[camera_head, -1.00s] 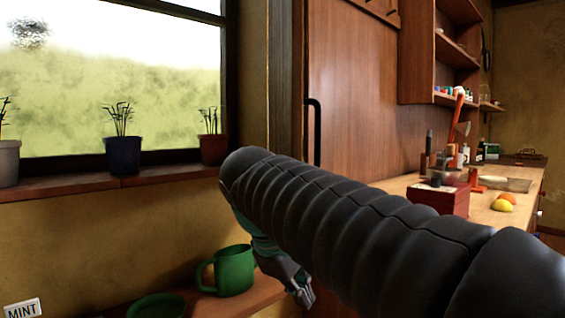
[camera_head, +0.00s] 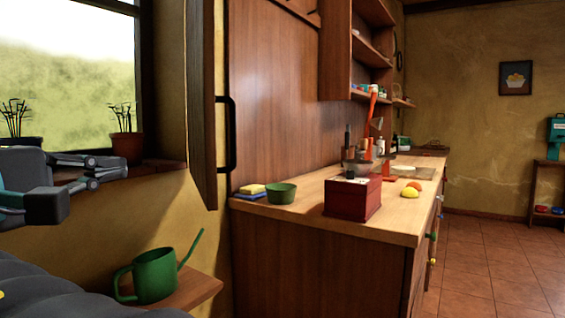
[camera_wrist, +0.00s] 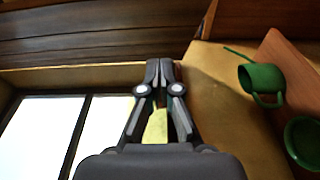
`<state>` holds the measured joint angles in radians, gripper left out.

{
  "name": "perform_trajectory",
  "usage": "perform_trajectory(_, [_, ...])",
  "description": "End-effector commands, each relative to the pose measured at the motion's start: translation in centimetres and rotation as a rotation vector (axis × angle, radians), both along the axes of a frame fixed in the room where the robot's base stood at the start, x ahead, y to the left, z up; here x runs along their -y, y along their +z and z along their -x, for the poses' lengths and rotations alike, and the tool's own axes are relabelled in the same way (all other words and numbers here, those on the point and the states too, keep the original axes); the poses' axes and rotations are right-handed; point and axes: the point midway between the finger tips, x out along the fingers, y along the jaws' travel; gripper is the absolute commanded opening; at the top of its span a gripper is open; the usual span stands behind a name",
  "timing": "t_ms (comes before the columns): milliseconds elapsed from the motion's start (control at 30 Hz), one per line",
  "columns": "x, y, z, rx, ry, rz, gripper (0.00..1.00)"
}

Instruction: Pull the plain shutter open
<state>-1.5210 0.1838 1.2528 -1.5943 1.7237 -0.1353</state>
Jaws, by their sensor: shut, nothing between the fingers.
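The plain shutter (camera_head: 202,100) is a narrow upright wooden panel seen nearly edge-on, just right of the window. A black bar handle (camera_head: 229,135) stands along its right side, in front of the tall cabinet front. My gripper (camera_head: 122,167) is at the left in the head view, in front of the window sill, pointing right. It is left of the shutter and apart from the handle. In the wrist view the fingertips (camera_wrist: 158,70) are together and empty. Dark brown wood spans the top of that view; I cannot tell whether it is the shutter.
A green watering can (camera_head: 155,275) stands on a low wooden shelf (camera_head: 200,288) below the gripper. A potted plant (camera_head: 127,147) is on the sill behind it. The counter (camera_head: 300,213) at right holds a green bowl (camera_head: 281,193) and a red box (camera_head: 353,197).

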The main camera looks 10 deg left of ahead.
Motion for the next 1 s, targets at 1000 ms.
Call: perform_trajectory(1000, [5.2,-0.1,-10.7,-0.003,-0.001,0.0,0.0])
